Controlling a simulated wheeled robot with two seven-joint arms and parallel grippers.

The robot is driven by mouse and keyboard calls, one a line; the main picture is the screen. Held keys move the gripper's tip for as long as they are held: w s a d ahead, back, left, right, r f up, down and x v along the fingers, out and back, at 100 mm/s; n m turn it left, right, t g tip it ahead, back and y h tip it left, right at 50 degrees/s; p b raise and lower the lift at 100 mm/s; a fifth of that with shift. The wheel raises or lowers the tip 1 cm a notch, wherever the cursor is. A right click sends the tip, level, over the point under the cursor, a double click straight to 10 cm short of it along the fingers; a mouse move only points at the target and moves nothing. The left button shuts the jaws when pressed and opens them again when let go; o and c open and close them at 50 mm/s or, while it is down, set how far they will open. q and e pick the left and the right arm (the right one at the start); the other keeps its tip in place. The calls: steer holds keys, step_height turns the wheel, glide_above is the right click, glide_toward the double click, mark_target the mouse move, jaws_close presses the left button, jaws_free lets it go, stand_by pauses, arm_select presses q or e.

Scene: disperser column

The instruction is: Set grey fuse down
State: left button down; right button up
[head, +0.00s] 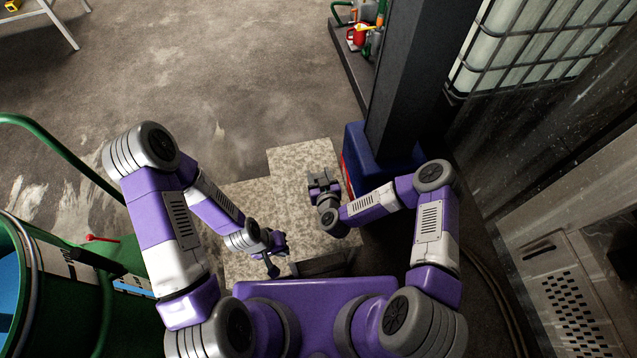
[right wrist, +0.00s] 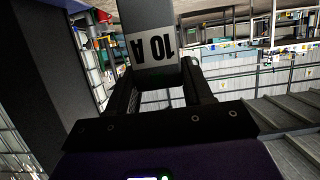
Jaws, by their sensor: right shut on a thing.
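The grey fuse (right wrist: 150,62) fills the top middle of the right wrist view. It has a white label reading "10 A", upside down in that picture. My right gripper (right wrist: 155,88) is shut on it, with a finger on each side. In the head view my right gripper (head: 324,185) is over the right part of a speckled beige surface (head: 300,158), and the fuse is too small to make out clearly there. I cannot tell whether the fuse touches anything below. My left gripper (head: 277,252) is over the lower part of the same surface; its jaws are too small to read.
A dark column (head: 405,90) on a blue base (head: 372,165) stands just right of my right gripper. A green barrel-like container (head: 60,300) with a green rail (head: 70,155) is at the left. The beige surface's middle and upper parts look bare.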

steer(key=shift+f+b, duration=0.7)
steer(key=shift+f, duration=1)
steer(key=shift+f, duration=0.1)
steer(key=o, duration=1.1)
steer(key=shift+f, duration=0.1)
steer(key=shift+c, duration=0.2)
